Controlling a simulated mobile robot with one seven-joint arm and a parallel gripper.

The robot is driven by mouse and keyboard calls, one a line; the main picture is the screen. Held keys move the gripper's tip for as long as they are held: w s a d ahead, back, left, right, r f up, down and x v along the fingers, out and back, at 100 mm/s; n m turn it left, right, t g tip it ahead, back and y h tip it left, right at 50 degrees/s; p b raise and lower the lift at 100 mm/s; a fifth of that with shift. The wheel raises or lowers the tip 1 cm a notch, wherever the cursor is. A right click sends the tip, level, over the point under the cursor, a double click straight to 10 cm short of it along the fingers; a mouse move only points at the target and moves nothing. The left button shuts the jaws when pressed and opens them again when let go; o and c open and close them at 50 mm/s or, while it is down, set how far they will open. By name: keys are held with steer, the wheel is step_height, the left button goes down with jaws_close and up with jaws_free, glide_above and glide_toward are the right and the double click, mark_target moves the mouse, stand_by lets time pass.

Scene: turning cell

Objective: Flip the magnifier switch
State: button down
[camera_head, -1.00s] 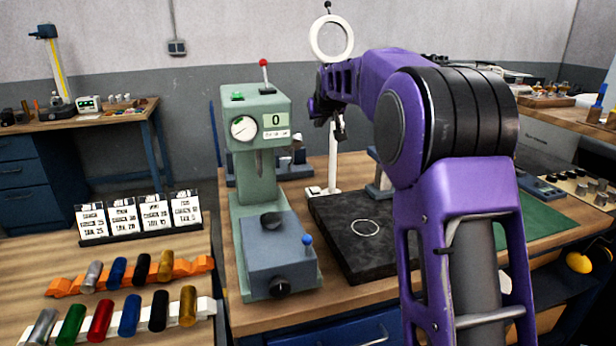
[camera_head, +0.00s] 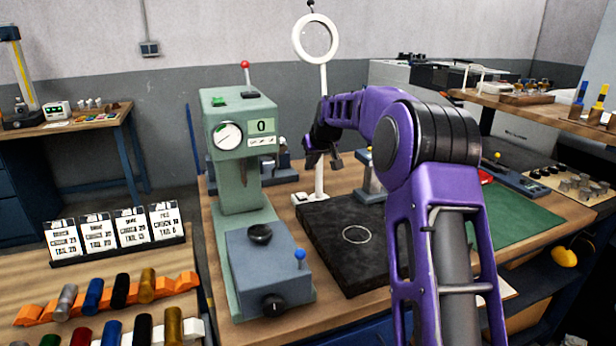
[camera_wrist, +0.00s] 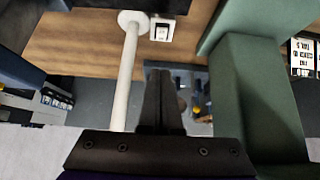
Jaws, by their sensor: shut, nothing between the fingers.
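The magnifier (camera_head: 316,40) is a white ring lens on a thin white post, standing behind the black plate in the head view. Its switch (camera_head: 301,198) is a small white box at the foot of the post. My gripper (camera_head: 322,160) is in front of the post, above the switch. In the wrist view the fingers (camera_wrist: 160,78) are together and empty, pointing toward the switch and apart from it.
The green hardness tester (camera_head: 240,190) stands close left of my gripper. The black plate (camera_head: 345,265) lies in front of the post. A grey-blue stand (camera_head: 371,185) is just right of the post. Colored cylinders lie on racks at lower left.

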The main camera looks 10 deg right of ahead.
glide_above(304, 197)
steer(key=s, duration=0.1)
step_height(304, 197, down, 6)
steer(key=shift+s+f, duration=0.15)
steer(key=shift+f, duration=0.1)
step_height(304, 197, down, 3)
steer(key=shift+f, duration=0.8)
steer(key=shift+f, duration=0.1)
steer(key=f+b, duration=0.1)
steer(key=b, duration=0.2)
steer(key=shift+s+d+f+t, duration=0.1)
steer(key=shift+s+t, duration=0.05)
steer(key=shift+t, duration=0.25)
steer(key=shift+r, duration=0.4)
steer(key=shift+r+p, duration=0.1)
steer(key=shift+p, duration=0.25)
steer(key=shift+r+p, duration=0.35)
steer(key=shift+r, duration=0.35)
